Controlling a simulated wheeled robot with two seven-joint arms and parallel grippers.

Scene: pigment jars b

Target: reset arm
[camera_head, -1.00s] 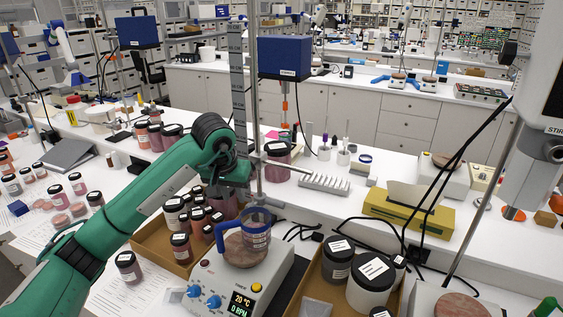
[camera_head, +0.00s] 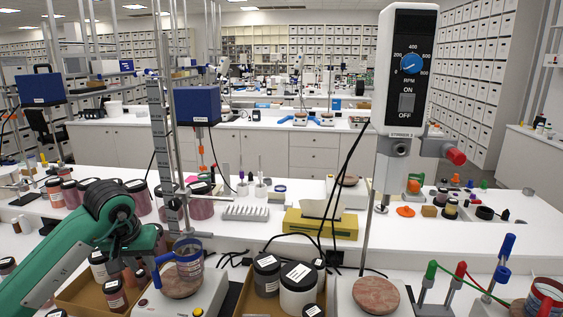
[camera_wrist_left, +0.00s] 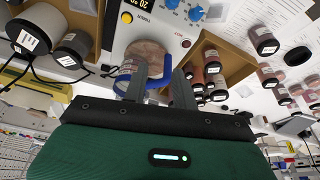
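My left gripper (camera_wrist_left: 160,88) is close to a clear mug with a blue rim and handle (camera_head: 189,262). The mug stands on the round plate of a hotplate stirrer (camera_head: 182,286). In the left wrist view the two grey fingers are apart, and the mug's blue handle (camera_wrist_left: 158,80) shows between or just beyond them. Whether a finger touches the handle is not clear. In the head view my green left arm comes in from the left and its wrist partly hides the fingers. My right gripper is in neither view.
Cardboard trays of jars (camera_head: 75,300) flank the stirrer, and large dark-lidded jars (camera_head: 298,287) stand to its right. A stand rod (camera_head: 164,150) rises just behind the mug. Black cables, a yellow tissue box (camera_head: 321,225) and an overhead stirrer (camera_head: 405,70) are to the right.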

